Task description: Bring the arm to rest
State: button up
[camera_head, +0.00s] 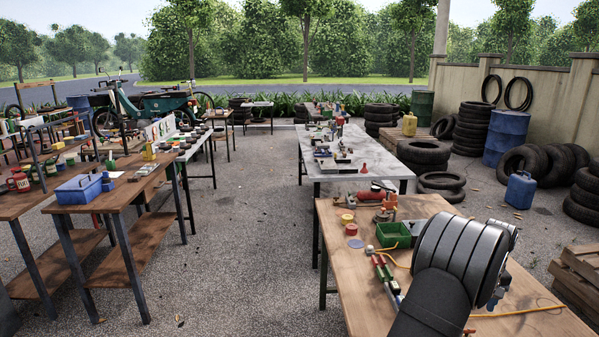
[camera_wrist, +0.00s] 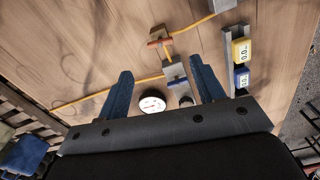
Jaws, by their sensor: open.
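My gripper (camera_wrist: 160,68) is open in the wrist view, its two blue fingers spread wide apart above the wooden table (camera_wrist: 100,40). Nothing is clamped between the fingers. A round white-faced gauge (camera_wrist: 152,104) and a grey block (camera_wrist: 175,76) on a yellow hose (camera_wrist: 112,92) show in the gap between them, below the gripper as far as I can tell. In the head view my arm reaches over the wooden table (camera_head: 340,262) at the lower right and hides the gripper and part of the tabletop.
A yellow box (camera_wrist: 241,52) and a blue box (camera_wrist: 241,77) with displays sit right of the fingers. Open gravel (camera_head: 240,250) lies left of the table.

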notch_tip(320, 180, down, 9)
jog(key=shift+r, duration=0.15)
jog(key=shift+r+m, duration=0.25)
jog(key=shift+m, duration=0.65)
jog(key=m, duration=1)
jog(key=shift+m, duration=2.1)
